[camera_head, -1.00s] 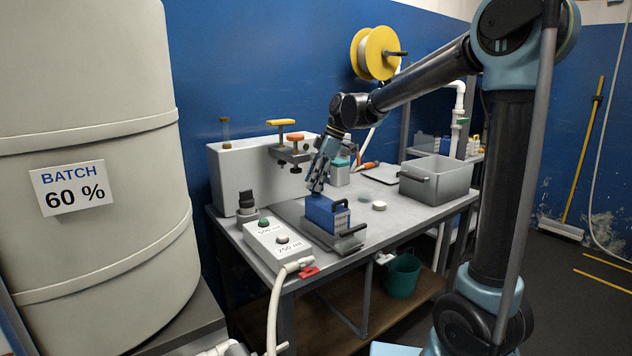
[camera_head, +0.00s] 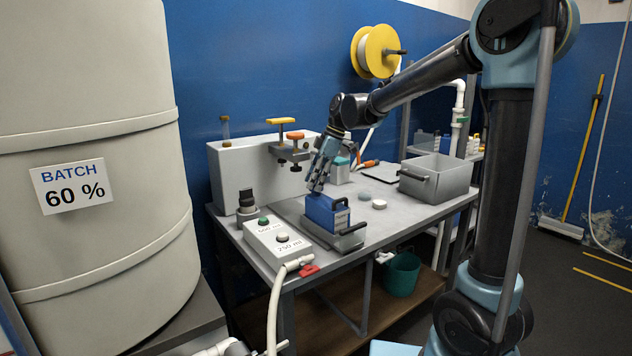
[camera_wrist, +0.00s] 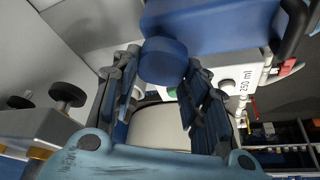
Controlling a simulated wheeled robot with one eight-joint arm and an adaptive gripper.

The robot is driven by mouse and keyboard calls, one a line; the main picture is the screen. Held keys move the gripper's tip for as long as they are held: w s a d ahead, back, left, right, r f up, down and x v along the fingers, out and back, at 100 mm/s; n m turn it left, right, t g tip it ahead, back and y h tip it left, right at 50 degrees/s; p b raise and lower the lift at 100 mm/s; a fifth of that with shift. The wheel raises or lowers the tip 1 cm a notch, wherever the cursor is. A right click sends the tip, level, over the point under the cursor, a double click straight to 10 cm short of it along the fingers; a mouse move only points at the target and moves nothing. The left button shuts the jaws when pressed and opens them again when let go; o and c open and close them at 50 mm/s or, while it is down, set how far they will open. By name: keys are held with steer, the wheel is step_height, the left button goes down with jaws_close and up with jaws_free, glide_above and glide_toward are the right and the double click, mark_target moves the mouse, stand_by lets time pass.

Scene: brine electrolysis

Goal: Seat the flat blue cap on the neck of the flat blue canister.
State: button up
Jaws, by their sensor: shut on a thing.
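The flat blue canister (camera_head: 326,216) stands upright on a grey tray (camera_head: 352,242) on the bench, its dark handle toward the right. My gripper (camera_head: 317,187) points down over the left part of the canister's top. In the wrist view, my gripper (camera_wrist: 163,68) is shut on the round blue cap (camera_wrist: 162,60), which sits between the fingertips. The canister's blue body (camera_wrist: 215,22) shows just beyond the cap. The cap appears against the canister's top near the neck, but the neck is hidden. I cannot tell whether the cap is seated or slightly above it.
A white disc (camera_head: 379,204) and a grey-blue disc (camera_head: 364,194) lie to the right. A grey bin (camera_head: 440,178) stands at the bench's right. Clamps (camera_head: 291,150) rise behind my gripper.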

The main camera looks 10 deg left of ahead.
steer(key=shift+f, duration=0.9)
stand_by(0.9)
steer(key=o, duration=0.9)
steer(key=shift+r, duration=0.1)
steer(key=shift+r, duration=3.45)
